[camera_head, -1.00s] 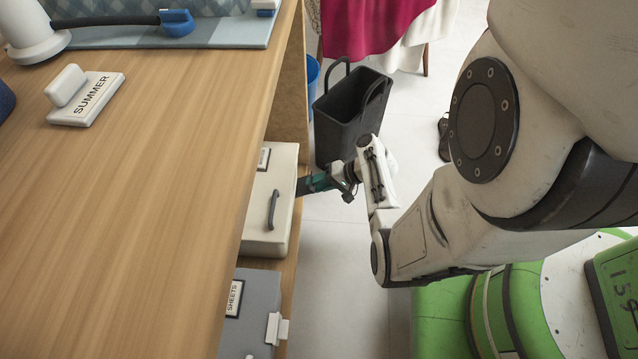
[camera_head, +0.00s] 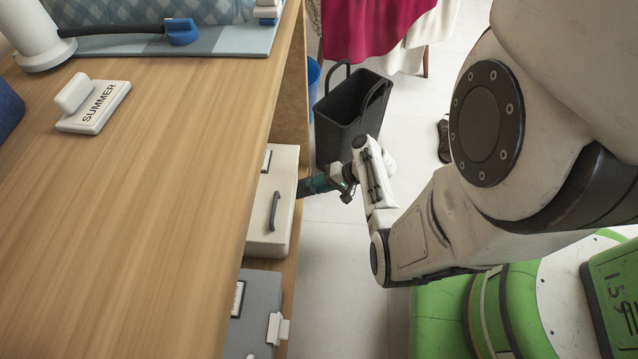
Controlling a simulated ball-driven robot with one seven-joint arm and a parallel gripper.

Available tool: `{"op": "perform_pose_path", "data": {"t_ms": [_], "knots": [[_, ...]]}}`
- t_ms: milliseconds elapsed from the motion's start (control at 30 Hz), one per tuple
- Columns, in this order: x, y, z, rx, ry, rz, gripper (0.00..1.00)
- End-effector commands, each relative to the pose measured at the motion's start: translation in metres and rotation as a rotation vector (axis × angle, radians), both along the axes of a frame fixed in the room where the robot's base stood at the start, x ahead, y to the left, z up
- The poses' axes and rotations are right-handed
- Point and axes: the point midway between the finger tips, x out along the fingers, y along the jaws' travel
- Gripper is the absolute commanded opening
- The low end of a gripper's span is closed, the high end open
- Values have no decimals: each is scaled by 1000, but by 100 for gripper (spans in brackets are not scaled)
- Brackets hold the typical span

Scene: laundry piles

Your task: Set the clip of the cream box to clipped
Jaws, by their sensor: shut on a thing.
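The cream box (camera_head: 283,170) sits on a shelf under the wooden table top, with a dark handle on its lid and a label partly cut off by the table edge. My gripper (camera_head: 308,187) is at the right side of the box, touching or very near it. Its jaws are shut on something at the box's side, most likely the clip. The clip itself is hidden behind the gripper, so its position cannot be told.
A grey box (camera_head: 255,310) with a white clip (camera_head: 277,330) sits nearer on the shelf. A black basket (camera_head: 345,112) stands on the floor beyond my gripper. A SUMMER sign (camera_head: 95,104) lies on the table top (camera_head: 160,220). Pale floor is open right of the shelf.

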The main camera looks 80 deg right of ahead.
Motion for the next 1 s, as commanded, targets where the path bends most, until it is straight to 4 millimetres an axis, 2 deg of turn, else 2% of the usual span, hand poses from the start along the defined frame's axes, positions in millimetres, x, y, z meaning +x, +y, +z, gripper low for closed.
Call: {"op": "perform_pose_path", "data": {"t_ms": [367, 1000], "knots": [[2, 2, 7, -2, 80, 2, 2], [16, 3, 24, -25, 344, 5, 2]]}}
